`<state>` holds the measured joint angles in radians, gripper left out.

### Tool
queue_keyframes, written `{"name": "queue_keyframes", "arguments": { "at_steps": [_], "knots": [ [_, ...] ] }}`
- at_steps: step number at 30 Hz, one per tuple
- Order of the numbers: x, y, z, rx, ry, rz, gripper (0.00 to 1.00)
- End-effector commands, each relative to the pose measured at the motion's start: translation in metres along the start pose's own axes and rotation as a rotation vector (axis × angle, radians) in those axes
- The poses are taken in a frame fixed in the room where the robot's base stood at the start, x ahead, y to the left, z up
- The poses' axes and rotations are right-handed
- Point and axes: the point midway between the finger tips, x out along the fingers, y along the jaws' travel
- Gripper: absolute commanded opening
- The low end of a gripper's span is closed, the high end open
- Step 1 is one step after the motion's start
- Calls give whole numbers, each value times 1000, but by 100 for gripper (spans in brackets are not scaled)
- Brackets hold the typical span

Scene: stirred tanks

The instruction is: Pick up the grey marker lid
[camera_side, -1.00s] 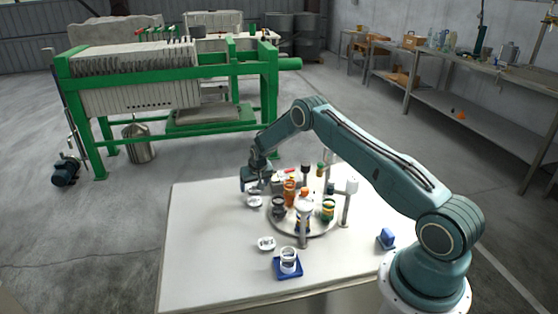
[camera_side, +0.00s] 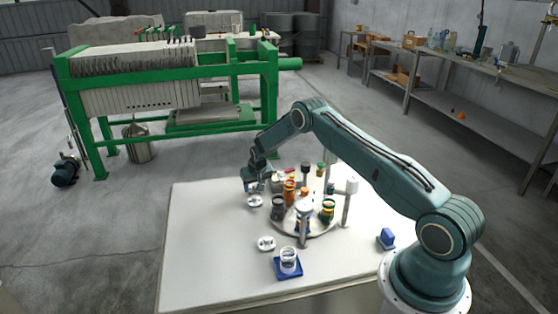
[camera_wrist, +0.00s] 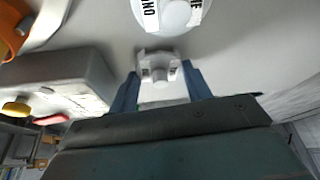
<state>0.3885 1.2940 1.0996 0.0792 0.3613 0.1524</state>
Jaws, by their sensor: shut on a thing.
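My gripper (camera_side: 256,183) is at the far left part of the white table, left of the round turntable. In the wrist view my gripper (camera_wrist: 160,75) has its two blue fingers on either side of a small light grey piece with a round knob, the grey marker lid (camera_wrist: 158,70). The fingers are shut on it. In the side view the lid is too small and too covered by the gripper to make out clearly. Whether it touches the table is hard to tell.
A white labelled disc (camera_wrist: 172,14) lies close by; another white dish (camera_side: 266,243) is nearer the front. A grey block (camera_wrist: 60,80) stands beside the gripper. The turntable (camera_side: 318,229) carries several jars. A blue tray (camera_side: 289,272) holds a clear jar. The table's front left is clear.

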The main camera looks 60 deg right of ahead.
Motion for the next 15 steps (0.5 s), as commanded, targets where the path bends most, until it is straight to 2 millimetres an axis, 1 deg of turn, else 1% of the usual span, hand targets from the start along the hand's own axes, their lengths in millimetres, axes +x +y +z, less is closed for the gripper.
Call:
{"name": "queue_keyframes", "arguments": {
  "at_steps": [10, 15],
  "knots": [
    [-2, 0, -1, 0, 1, 0, 28],
    [-10, 0, -5, 0, 2, 0, 28]
  ]
}}
